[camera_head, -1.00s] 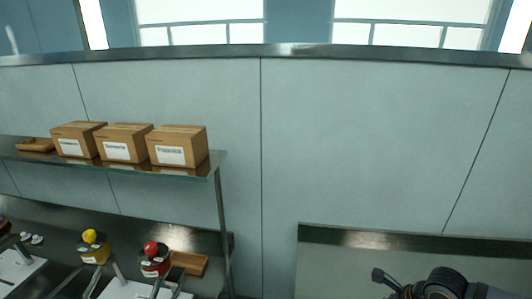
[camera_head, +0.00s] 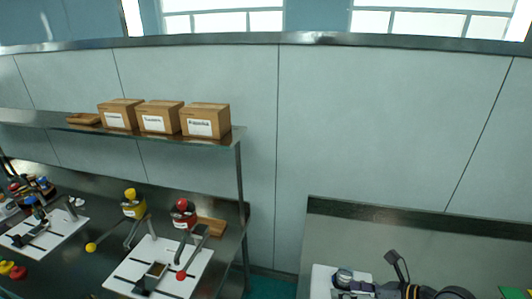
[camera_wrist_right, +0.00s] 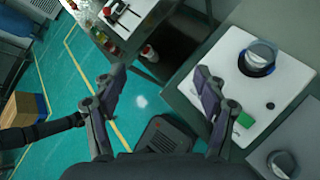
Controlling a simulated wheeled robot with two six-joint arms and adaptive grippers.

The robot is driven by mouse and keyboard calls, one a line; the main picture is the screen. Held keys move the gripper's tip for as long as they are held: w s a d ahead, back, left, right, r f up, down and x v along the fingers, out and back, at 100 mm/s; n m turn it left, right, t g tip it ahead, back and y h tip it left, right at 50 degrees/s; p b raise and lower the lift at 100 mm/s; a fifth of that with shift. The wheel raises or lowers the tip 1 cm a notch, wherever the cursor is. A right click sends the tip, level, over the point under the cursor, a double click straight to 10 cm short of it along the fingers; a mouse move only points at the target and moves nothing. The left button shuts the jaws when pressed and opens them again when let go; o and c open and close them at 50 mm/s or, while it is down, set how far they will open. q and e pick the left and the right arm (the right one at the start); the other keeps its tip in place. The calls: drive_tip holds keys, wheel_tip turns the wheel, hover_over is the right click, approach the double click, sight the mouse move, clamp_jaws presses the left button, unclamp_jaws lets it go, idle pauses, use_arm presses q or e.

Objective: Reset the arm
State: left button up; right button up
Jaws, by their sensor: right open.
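My right gripper (camera_head: 385,270) shows at the bottom right of the head view, its dark arm coming in from the right edge. In the right wrist view its two fingers (camera_wrist_right: 160,78) are spread wide with nothing between them. The floor shows below the gap. My left gripper is not seen in the head view. A round container (camera_wrist_right: 257,57) with a dark blue base sits on a white board (camera_wrist_right: 292,78), to the right of the right fingers. It also shows near the gripper in the head view (camera_head: 343,277).
A bench (camera_head: 215,262) at the left holds white boards, a yellow-topped device (camera_head: 133,204) and a red-topped device (camera_head: 184,214). Several cartons (camera_head: 206,121) stand on the shelf above. The right bench (camera_head: 420,243) has a low back wall. Open green floor (camera_wrist_right: 75,70) lies between benches.

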drive_tip(key=w+r+m+t, duration=0.4)
drive_tip(key=r+m+t, duration=0.5)
drive_tip(key=r+m, duration=0.15)
drive_tip(key=d+f+m+t+h, duration=0.1)
drive_tip(key=d+f+m+h, duration=0.2)
drive_tip(key=d+m+h, duration=1.05)
drive_tip(key=s+a+f+m+g, duration=0.3)
drive_tip(key=s+f+m+g, duration=0.6)
drive_tip(key=f+m, duration=0.35)
drive_tip(key=s+a+f+m+g+y, duration=0.3)
drive_tip(key=s+a+f+g+y, duration=0.1)
drive_tip(key=s+a, duration=0.35)
wheel_tip(320, 180, down, 30)
drive_tip(key=s+d+g+b, duration=0.1)
drive_tip(key=d+g+b, duration=0.15)
drive_tip(key=b, duration=0.35)
use_arm(q)
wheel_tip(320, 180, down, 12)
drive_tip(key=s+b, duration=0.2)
drive_tip(key=b, duration=0.4)
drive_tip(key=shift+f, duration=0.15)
use_arm(e)
drive_tip(key=s+d+f, duration=0.1)
drive_tip(key=s+f, duration=0.9)
drive_tip(key=f, duration=0.2)
drive_tip(key=s+f, duration=1)
drive_tip(key=f, duration=0.3)
drive_tip(key=shift+s+d+f, duration=0.25)
drive_tip(key=shift+d, duration=0.1)
